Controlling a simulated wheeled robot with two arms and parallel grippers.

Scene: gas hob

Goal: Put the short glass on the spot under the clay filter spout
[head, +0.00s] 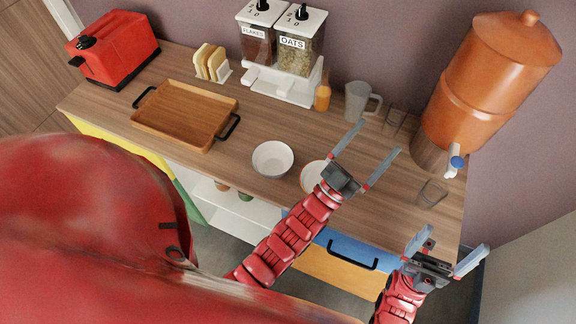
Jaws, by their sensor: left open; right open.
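The orange clay filter (487,80) stands at the right end of the counter, with its white and blue spout (454,161) facing the front. A clear, glass-like outline (433,192) is on the counter just in front of and below the spout. A second clear glass (395,119) stands farther back, left of the filter. I cannot tell for certain which is the short glass, and no spot marking can be made out. My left gripper (380,137) is open and empty over the counter, its fingers pointing towards the second glass. My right gripper (459,238) is open and empty near the front right corner.
A grey jug (360,101) and an orange jar (322,97) stand at the back. A white bowl (272,159) and another bowl (313,176), partly behind my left gripper, are near the front. A wooden tray (186,143), toast rack (212,64), cereal dispenser (282,84) and red toaster (113,48) are farther left.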

